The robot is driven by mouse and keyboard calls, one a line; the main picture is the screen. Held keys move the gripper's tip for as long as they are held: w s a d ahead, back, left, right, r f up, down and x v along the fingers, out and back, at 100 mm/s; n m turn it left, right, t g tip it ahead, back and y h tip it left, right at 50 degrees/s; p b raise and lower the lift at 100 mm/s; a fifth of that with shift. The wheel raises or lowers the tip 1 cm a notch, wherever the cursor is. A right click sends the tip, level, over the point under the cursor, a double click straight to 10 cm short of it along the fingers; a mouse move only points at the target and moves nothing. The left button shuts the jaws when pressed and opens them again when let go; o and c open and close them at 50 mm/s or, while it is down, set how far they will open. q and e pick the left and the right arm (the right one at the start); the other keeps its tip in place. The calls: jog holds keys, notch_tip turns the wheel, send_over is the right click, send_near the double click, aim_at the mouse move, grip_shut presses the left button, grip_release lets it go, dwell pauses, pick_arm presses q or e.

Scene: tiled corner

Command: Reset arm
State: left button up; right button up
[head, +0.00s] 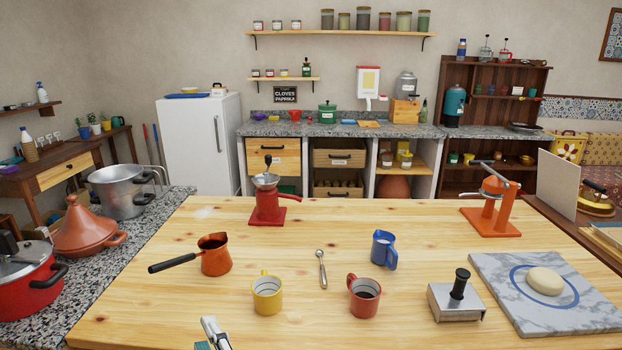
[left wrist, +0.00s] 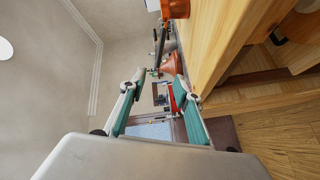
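My left gripper (head: 213,335) shows only in part at the bottom edge of the head view, near the front edge of the wooden table (head: 200,300). In the left wrist view the left gripper (left wrist: 159,82) has its two teal-padded fingers spread apart, with nothing held between them. That view is turned sideways, with the wooden table top on its right side. My right gripper is in neither view.
On the table stand a copper pot (head: 215,256), yellow mug (head: 267,294), red mug (head: 364,296), blue pitcher (head: 383,249), spoon (head: 322,268), red grinder (head: 266,199), orange press (head: 491,208), metal box (head: 455,304) and marble slab (head: 500,285).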

pick_arm(q)
notch_tip(320, 180, up, 4)
jog(key=d+r+m+t+h, duration=0.1)
jog(key=d+m+t+h, duration=0.3)
jog(key=m+t, duration=0.55)
notch_tip(320, 180, down, 10)
jog(key=s+d+m+g+h, duration=0.2)
jog(key=d+m+g+h, duration=0.15)
jog(key=m+h, duration=0.75)
jog(key=s+a+f+m+g, duration=0.1)
jog(key=s+a+f+g, duration=0.2)
jog(key=f, duration=0.5)
jog(key=s+a+f+m+g+y, duration=0.1)
jog(key=s+a+f+m+g, duration=0.1)
jog(key=f, duration=0.7)
jog(key=s+a+f+m+g, duration=0.1)
jog(key=s+a+f+g, duration=0.3)
jog(key=f, duration=0.5)
jog(key=shift+s+a+f+g+y, duration=0.3)
jog(key=shift+a+g+y, duration=0.1)
jog(key=shift+g, duration=0.1)
